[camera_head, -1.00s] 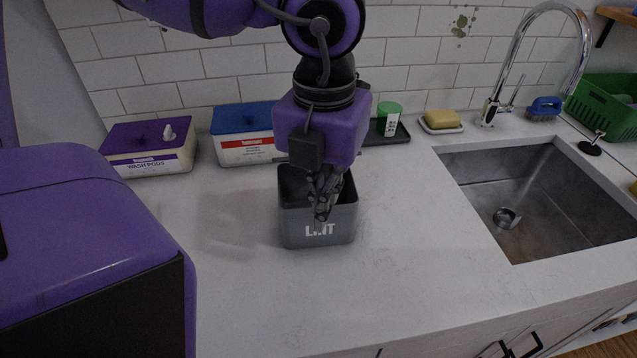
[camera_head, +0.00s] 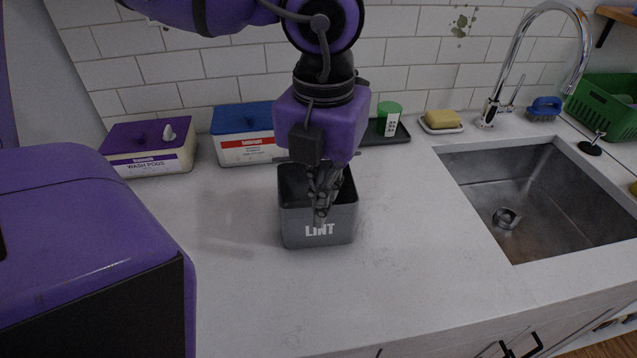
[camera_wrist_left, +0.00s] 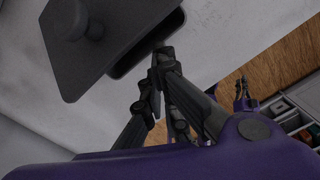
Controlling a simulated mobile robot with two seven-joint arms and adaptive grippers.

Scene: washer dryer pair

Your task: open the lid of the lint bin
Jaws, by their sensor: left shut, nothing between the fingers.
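The lint bin (camera_head: 290,232) is a grey square box with white LINT lettering on its front, standing on the counter. Its dark inside shows at the top left. Its dark grey lid (camera_wrist_left: 115,40) with a round knob shows in the left wrist view, apart from the bin's rim on one side. In the head view the lid is mostly hidden behind my gripper; only thin dark edges show at its sides. My left gripper (camera_head: 321,218) is shut and empty, pointing down at the bin's front rim. Whether it touches the bin is unclear.
A purple-lidded wash pods box (camera_head: 150,165) and a blue-lidded box (camera_head: 245,150) stand behind to the left. A green-capped shaker (camera_head: 390,118), a sponge (camera_head: 443,120) and the sink (camera_head: 540,200) are to the right. The counter in front is clear.

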